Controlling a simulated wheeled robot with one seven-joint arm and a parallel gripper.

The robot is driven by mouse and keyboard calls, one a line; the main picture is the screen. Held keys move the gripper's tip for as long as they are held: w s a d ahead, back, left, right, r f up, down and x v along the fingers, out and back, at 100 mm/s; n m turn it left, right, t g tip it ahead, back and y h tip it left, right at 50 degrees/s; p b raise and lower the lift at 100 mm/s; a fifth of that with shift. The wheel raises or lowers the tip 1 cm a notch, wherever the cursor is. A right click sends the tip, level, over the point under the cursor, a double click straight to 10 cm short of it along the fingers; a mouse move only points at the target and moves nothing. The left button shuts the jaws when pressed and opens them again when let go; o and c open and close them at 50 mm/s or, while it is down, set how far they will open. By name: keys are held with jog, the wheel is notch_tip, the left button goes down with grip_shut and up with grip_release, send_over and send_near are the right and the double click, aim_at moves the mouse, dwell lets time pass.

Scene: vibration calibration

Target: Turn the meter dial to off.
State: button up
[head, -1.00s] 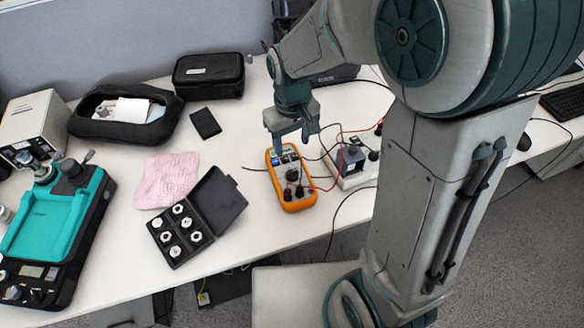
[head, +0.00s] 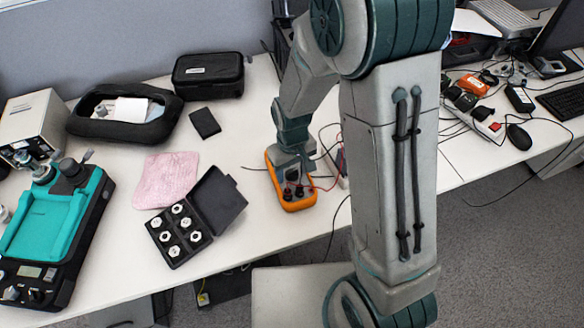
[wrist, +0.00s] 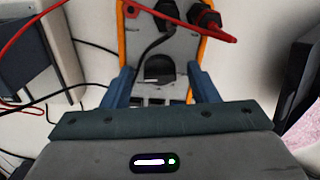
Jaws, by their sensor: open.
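The orange meter (head: 300,206) lies on the white table in the head view, with my gripper (head: 293,174) lowered over its upper part. The gripper hides the display and dial there. In the wrist view the meter's grey face (wrist: 185,50) lies between and beyond the fingers. The dark round dial (wrist: 154,70) sits between the two blue fingers of my gripper (wrist: 158,77), which are apart with a gap on each side. The dial's pointer and markings are too small to read, and I cannot tell whether the fingers touch the face.
Red and black leads run from the meter's sockets across the table. An open black case (head: 217,206) of several white pieces, a pink cloth (head: 166,181) and a small black box (head: 205,123) lie to the left. My arm covers much of the right side.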

jog(key=c, duration=1)
jog(key=shift+n, duration=0.3)
jog(key=n, duration=0.3)
jog(key=shift+b, duration=0.4)
jog(key=shift+n, duration=2)
jog(key=o, duration=1)
